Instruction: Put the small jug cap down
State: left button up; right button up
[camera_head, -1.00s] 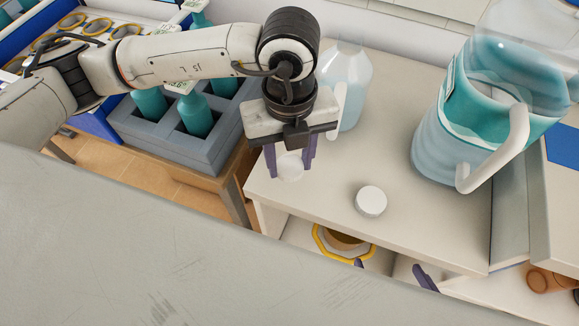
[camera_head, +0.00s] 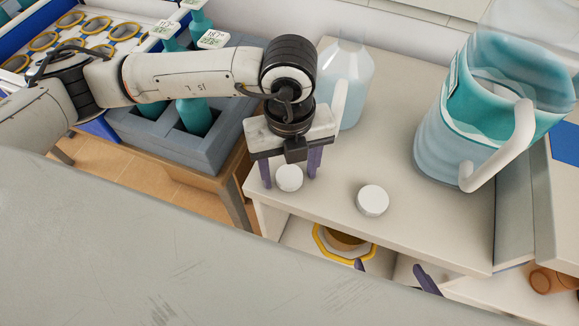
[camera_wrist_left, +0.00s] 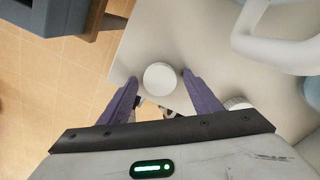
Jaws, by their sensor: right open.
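The small jug cap (camera_head: 289,178), a white disc, is at the counter's left front corner; it also shows in the left wrist view (camera_wrist_left: 161,78). My left gripper (camera_head: 290,172) is open around it, with a narrow gap on each side between cap and purple fingers (camera_wrist_left: 160,76). The cap appears to rest on the counter top (camera_head: 325,205). My right gripper (camera_head: 393,272) shows only its purple fingertips, spread apart below the counter's front edge. The small clear jug (camera_head: 350,80) stands uncapped behind my left gripper.
A larger white cap (camera_head: 372,200) lies to the right on the counter. A big jug with teal liquid (camera_head: 445,140) stands further right. A yellow-rimmed round item (camera_head: 340,243) is on the shelf below. A grey crate with teal bottles (camera_head: 165,140) is at left.

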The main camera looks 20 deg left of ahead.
aim_at(290, 176)
pick_arm(q)
jog(key=shift+r+p, duration=0.5)
jog(key=shift+p, duration=0.05)
notch_tip(290, 176, up, 12)
pick_arm(e)
jog(key=shift+s+d+r, duration=0.1)
jog(key=shift+s+r, duration=0.05)
jog(key=shift+r, duration=0.1)
pick_arm(q)
jog(key=shift+f, duration=0.1)
dwell(1.2)
